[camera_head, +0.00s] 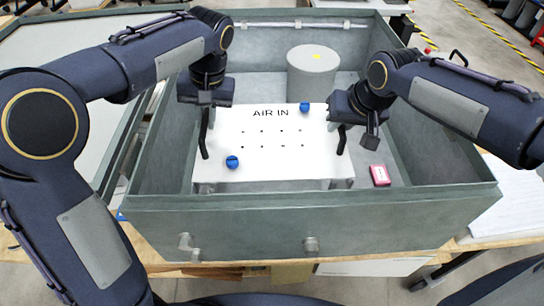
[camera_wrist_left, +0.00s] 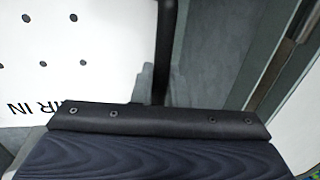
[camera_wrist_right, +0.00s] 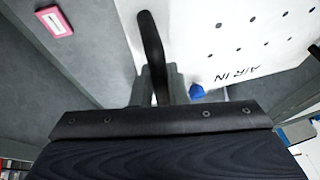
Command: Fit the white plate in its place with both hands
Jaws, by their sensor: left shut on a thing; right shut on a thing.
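The white plate (camera_head: 268,165), marked "AIR IN" with small dark holes and two blue knobs, is inside the grey-green open case (camera_head: 285,228). My left gripper (camera_head: 206,150) is shut on the plate's left side and my right gripper (camera_head: 341,142) is shut on its right side. The plate also shows in the left wrist view (camera_wrist_left: 100,50) and in the right wrist view (camera_wrist_right: 225,45). The fingertips are partly hidden in both wrist views. I cannot tell whether the plate rests on the case floor.
A grey cylinder (camera_head: 313,72) stands in the case behind the plate. A small pink-red box (camera_head: 380,175) lies on the case floor right of the plate. The case walls surround the plate. A wooden table (camera_head: 160,262) is under the case.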

